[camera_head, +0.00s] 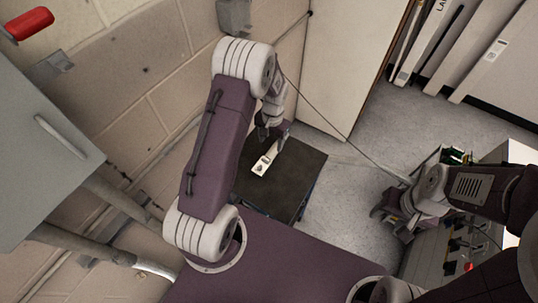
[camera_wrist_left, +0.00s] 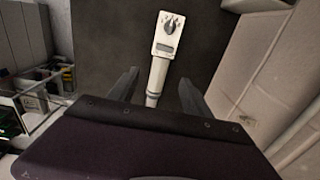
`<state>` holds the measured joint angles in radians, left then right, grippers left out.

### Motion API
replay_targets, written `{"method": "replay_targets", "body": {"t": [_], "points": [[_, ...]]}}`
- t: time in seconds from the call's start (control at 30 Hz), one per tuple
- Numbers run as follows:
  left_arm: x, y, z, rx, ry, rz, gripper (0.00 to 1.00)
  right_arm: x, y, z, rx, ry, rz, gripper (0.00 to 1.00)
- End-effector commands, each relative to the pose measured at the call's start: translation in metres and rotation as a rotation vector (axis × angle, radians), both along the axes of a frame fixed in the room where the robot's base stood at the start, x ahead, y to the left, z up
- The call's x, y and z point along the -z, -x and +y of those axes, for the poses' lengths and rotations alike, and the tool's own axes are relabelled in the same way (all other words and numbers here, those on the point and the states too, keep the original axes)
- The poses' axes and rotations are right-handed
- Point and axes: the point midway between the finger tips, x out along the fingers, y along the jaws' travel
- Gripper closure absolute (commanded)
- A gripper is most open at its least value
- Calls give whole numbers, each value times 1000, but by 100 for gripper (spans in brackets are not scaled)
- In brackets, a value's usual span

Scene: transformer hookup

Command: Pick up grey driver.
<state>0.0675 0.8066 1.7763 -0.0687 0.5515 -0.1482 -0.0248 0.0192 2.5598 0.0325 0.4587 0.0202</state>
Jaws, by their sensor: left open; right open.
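A pale grey tool, which looks like the grey driver (camera_head: 264,161), lies on a dark cart top (camera_head: 307,165). In the left wrist view the driver (camera_wrist_left: 168,35) has a flat head with a dark dial and a round shaft. My left gripper (camera_head: 270,134) is above the cart at the driver's far end. Its open fingers (camera_wrist_left: 157,82) appear on either side of the shaft, with gaps on both sides. I cannot tell the height left between them. My right gripper (camera_head: 388,211) is open and away to the right of the cart.
A brick wall (camera_head: 150,75) runs close along the left of the cart. A grey cabinet (camera_head: 40,140) with a handle stands at the left. A door (camera_head: 345,60) is behind. Grey floor (camera_head: 345,190) is free right of the cart.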

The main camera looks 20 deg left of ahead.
Motion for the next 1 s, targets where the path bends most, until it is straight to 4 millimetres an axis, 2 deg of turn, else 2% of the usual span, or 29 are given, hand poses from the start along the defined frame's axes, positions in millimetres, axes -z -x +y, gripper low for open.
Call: {"method": "replay_targets", "body": {"t": [0.13,0.33,0.53,0.67,0.8,1.0], "points": [[7,1,0,0,0,4,43,-3,0,0,0,0,0,47],[36,0,1,0,0,4,43,-12,0,0,0,0,0,47],[45,-1,2,0,0,3,43,-17,0,0,0,0,0,47],[65,-4,3,0,0,5,43,-29,0,0,0,0,0,47],[87,-6,4,-1,1,3,43,-32,0,0,0,0,0,47],[92,-6,4,-1,0,0,43,-31,0,0,0,0,0,47]]}}
